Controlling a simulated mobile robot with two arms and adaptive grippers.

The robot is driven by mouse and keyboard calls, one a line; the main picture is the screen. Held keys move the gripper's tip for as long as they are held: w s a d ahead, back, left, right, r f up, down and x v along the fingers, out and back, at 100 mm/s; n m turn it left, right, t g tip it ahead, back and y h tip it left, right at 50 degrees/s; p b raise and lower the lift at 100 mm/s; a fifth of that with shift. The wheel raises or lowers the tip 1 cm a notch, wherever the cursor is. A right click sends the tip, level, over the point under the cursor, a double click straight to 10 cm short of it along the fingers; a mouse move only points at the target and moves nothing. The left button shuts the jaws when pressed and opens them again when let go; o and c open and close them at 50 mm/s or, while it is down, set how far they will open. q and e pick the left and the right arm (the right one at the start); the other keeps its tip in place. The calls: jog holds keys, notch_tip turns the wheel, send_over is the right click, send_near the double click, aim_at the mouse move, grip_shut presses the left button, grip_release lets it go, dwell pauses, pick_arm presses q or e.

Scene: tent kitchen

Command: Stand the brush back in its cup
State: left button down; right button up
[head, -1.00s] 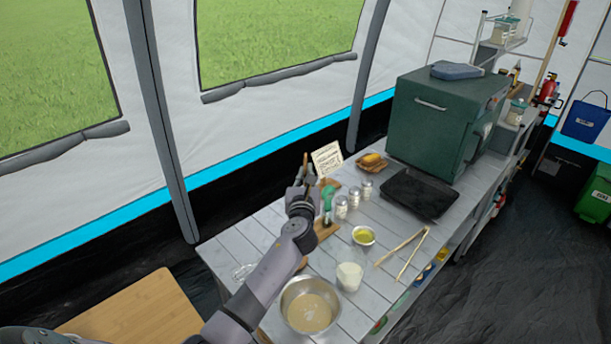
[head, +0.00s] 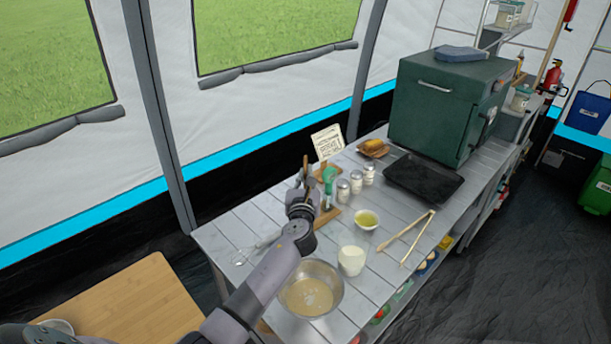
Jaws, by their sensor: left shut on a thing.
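My left gripper (head: 303,190) is over the far left part of the grey plank table (head: 395,262), close to a wooden stand (head: 328,217). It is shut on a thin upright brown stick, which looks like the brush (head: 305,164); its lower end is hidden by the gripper. A green-topped item (head: 329,176) stands just right of the gripper. I cannot make out the brush's cup; it may be behind my gripper and arm. My right gripper is not in view.
Several shakers (head: 343,190), a propped card (head: 328,143) and a yellow-filled bowl (head: 366,219) crowd nearby. A whisk (head: 243,256), a steel mixing bowl (head: 311,289), a white-filled glass (head: 351,261) and tongs (head: 408,238) lie nearer. A black tray (head: 424,179) and green oven (head: 450,105) stand right.

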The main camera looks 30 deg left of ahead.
pick_arm(q)
jog(key=shift+f, duration=0.15)
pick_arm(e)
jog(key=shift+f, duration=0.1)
pick_arm(q)
jog(key=c, duration=1.7)
grip_release()
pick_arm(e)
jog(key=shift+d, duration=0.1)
pick_arm(q)
notch_tip(320, 180, up, 10)
